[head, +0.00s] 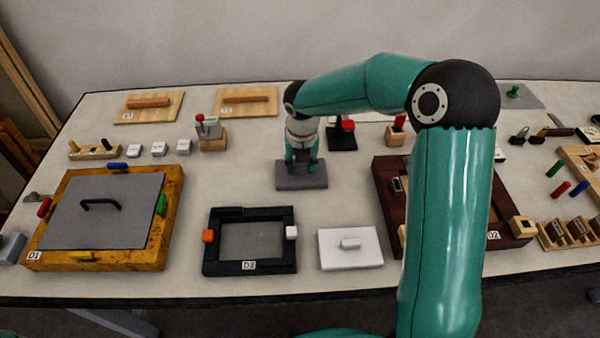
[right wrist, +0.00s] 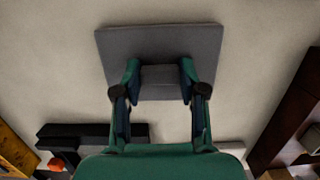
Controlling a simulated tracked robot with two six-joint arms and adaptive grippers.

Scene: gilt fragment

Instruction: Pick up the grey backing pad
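The grey backing pad (head: 301,183) is a flat dark grey plate in the middle of the table in the head view. In the right wrist view the pad (right wrist: 205,45) shows a raised grey block as its grip (right wrist: 161,78). My right gripper (head: 301,160) points down over the pad. In the right wrist view the right gripper (right wrist: 161,80) has one fingertip against each side of the block, with no clear gap. The pad appears to lie on the table. My left gripper is not in view.
A black frame D3 (head: 208,252) and a white plate with a knob (head: 350,260) stand in front of the pad. A yellow frame D1 (head: 172,215) is at left. A dark brown frame D2 (head: 385,180), partly hidden by my arm, is at right. Small blocks stand behind.

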